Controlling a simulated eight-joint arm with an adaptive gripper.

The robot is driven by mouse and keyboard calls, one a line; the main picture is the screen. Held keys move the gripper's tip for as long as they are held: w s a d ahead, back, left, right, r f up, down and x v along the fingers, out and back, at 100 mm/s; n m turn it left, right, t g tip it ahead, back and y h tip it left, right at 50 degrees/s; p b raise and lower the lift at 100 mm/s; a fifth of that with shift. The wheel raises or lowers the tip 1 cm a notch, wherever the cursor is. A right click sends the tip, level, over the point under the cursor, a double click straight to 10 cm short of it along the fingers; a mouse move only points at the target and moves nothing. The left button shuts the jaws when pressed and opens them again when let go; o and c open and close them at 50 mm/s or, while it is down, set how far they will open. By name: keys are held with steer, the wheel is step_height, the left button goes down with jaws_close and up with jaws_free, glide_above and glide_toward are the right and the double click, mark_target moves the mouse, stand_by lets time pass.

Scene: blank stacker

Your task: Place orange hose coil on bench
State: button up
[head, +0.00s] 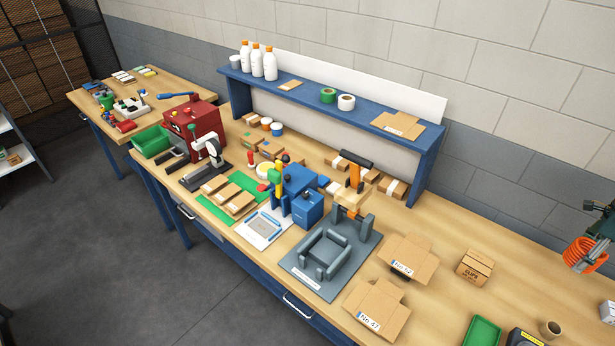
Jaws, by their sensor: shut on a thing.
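The orange hose coil (579,255) is at the right edge of the head view, a stack of orange loops that seems held above the back right part of the bench (520,285). My gripper (598,246) is dark green and grey, at the right edge and partly cut off by the frame. It is at the coil's upper right side and seems shut on it. The fingertips are small and partly hidden, and the exact gap between the coil and the bench top cannot be told.
Below the coil stand a small labelled carton (475,267), a green tray (483,331) and a brown cup (551,329). Flat cardboard blanks (408,258) and a grey fixture (331,252) lie left. A blue shelf (330,107) runs along the back. Bare wood shows between carton and cup.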

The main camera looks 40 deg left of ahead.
steer(key=s+a+r, duration=0.2)
steer(key=s+a, duration=0.1)
steer(key=a, duration=1.2)
steer(key=s+a+r, duration=0.3)
steer(key=a, duration=1.3)
steer(key=s+a+r+b, duration=0.1)
steer(key=s+a+r, duration=0.2)
steer(key=a, duration=1.2)
steer(key=shift+s+a+n, duration=0.25)
steer(key=shift+s+n, duration=0.05)
steer(key=shift+s, duration=0.25)
step_height(320, 180, down, 14)
steer(key=shift+f, duration=2)
steer(key=shift+f+b, duration=0.15)
steer(key=shift+b, duration=0.2)
steer(key=o, duration=0.9)
steer(key=shift+o, duration=0.2)
